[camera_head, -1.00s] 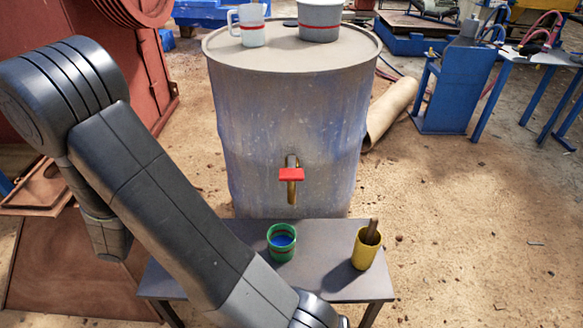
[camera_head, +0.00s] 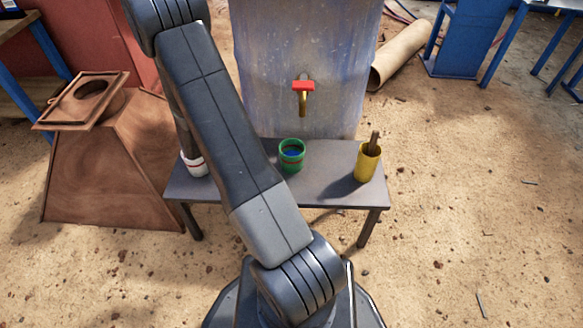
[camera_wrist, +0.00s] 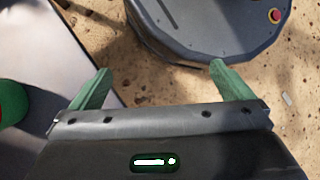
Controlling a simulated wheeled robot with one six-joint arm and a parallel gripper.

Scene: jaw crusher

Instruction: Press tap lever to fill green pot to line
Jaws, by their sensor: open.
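The green pot (camera_head: 292,164) stands upright on the grey table, below and slightly left of the tap. Blue shows inside it, and a reddish band shows on it; I cannot tell how the level sits against a line. The tap has a red lever (camera_head: 303,86) over a brass spout (camera_head: 302,104) on the drum's front. My gripper (camera_wrist: 160,70) is open and empty in the wrist view, its green fingers wide apart. Part of the green pot (camera_wrist: 8,103) shows at that view's left edge, apart from the fingers. My arm hides the gripper in the head view.
A yellow cup (camera_head: 367,164) holding a brown stick stands at the right of the table (camera_head: 325,195). The weathered drum (camera_head: 345,50) stands behind. A brown hopper-like piece (camera_head: 110,165) lies left; a rolled tube (camera_head: 400,55) lies right. Sandy ground at right is mostly clear.

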